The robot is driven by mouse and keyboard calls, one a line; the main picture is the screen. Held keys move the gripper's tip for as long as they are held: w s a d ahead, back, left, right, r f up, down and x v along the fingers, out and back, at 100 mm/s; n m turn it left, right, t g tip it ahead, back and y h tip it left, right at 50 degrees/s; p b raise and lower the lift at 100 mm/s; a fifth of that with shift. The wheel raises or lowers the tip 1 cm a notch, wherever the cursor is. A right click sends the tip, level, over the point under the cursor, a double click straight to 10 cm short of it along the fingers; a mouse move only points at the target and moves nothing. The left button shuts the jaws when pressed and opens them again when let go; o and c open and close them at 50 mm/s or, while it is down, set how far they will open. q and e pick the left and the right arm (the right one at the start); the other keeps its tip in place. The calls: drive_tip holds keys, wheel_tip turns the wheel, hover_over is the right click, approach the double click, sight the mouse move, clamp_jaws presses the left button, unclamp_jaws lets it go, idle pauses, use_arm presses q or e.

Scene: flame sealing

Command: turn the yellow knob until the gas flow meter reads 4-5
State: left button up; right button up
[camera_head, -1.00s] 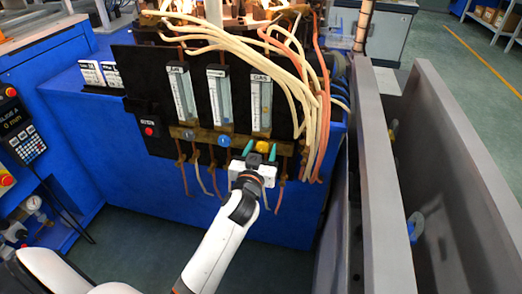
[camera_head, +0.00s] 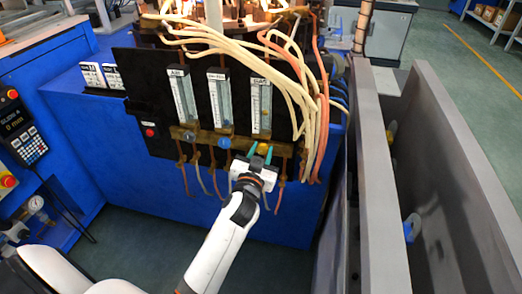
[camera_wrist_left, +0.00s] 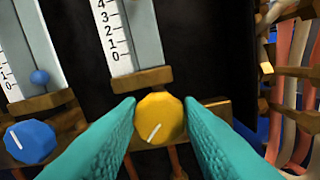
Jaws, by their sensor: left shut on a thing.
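The yellow knob (camera_head: 263,147) sits below the gas flow meter (camera_head: 261,104) on the black panel. In the left wrist view the knob (camera_wrist_left: 158,118) is faceted, with a white pointer line slanting to lower left. My left gripper (camera_head: 260,150) has its teal fingertips shut on the knob, one on each side. The meter's lower scale (camera_wrist_left: 115,35) shows numbers from 0 up to about 4 in the wrist view. No float is visible in that part of the tube; the upper part is out of that view. The head view is too small to read it. My right gripper is not in view.
Cream and orange hoses (camera_head: 310,95) hang close on the right. A red button (camera_head: 150,132) is at the panel's left.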

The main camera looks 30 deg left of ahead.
use_arm(q)
drive_tip(key=o, duration=0.9)
drive_tip(key=shift+o, duration=0.2)
drive_tip(key=v, duration=1.2)
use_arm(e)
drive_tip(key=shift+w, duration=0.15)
